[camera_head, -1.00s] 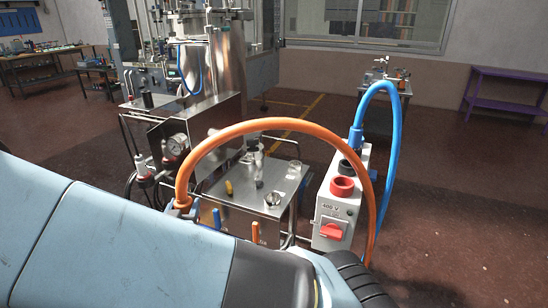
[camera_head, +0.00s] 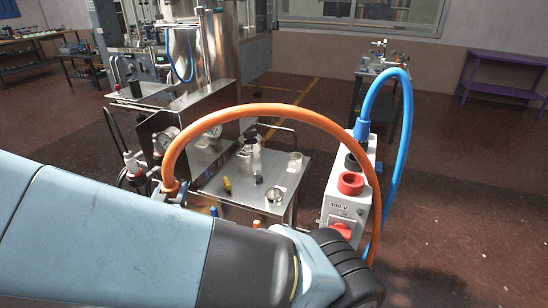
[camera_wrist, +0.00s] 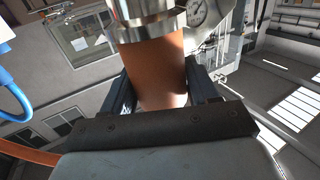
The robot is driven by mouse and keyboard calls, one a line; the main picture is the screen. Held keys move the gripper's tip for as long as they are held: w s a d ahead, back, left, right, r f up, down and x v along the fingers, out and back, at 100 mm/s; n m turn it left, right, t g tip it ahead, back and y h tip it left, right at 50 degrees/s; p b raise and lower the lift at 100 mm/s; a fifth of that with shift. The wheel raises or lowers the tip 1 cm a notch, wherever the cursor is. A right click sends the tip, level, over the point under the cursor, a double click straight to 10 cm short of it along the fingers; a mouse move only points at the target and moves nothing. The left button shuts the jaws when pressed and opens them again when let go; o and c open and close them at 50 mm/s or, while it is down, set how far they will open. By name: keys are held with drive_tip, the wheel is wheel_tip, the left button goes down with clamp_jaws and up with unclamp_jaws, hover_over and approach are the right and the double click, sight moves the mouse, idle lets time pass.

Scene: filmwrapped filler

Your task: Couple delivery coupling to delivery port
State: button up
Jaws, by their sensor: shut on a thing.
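My gripper (camera_wrist: 160,88) is shut around an orange-brown cylinder (camera_wrist: 155,65), which I take to be the delivery coupling's hose end. A shiny metal collar (camera_wrist: 148,20) sits at its top in the wrist view. In the head view, the orange hose (camera_head: 270,108) arches from its left end, beside the steel machine, over to the switch box. My gripper at that end (camera_head: 172,188) is mostly hidden behind my arm. A round gauge (camera_wrist: 196,14) shows close beside the collar. I cannot identify the delivery port or tell whether the collar touches anything.
A steel cart top (camera_head: 245,205) with small glass and metal parts stands in the middle. A white 400 V box (camera_head: 345,200) with red fittings and a blue hose (camera_head: 405,130) stands at right. Open floor lies at the right.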

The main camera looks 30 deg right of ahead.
drive_tip(key=w+d+f+m+g+h, duration=0.1)
drive_tip(key=d+m+g+h, duration=0.3)
drive_tip(key=d, duration=1.3)
drive_tip(key=w+d+f+m+g+h, duration=0.2)
drive_tip(key=d+m+g+h, duration=0.3)
drive_tip(key=d, duration=1.3)
drive_tip(key=w+m+g, duration=0.1)
drive_tip(key=g, duration=0.2)
drive_tip(key=shift+w+d+g, duration=0.15)
drive_tip(key=shift+d+g, duration=0.05)
drive_tip(key=shift+g, duration=0.1)
drive_tip(key=shift+f, duration=0.1)
wheel_tip(320, 180, down, 9)
drive_tip(key=shift+f, duration=0.15)
drive_tip(key=shift+a+f, duration=0.1)
drive_tip(key=shift+f, duration=0.3)
idle(0.8)
drive_tip(key=o, duration=1.5)
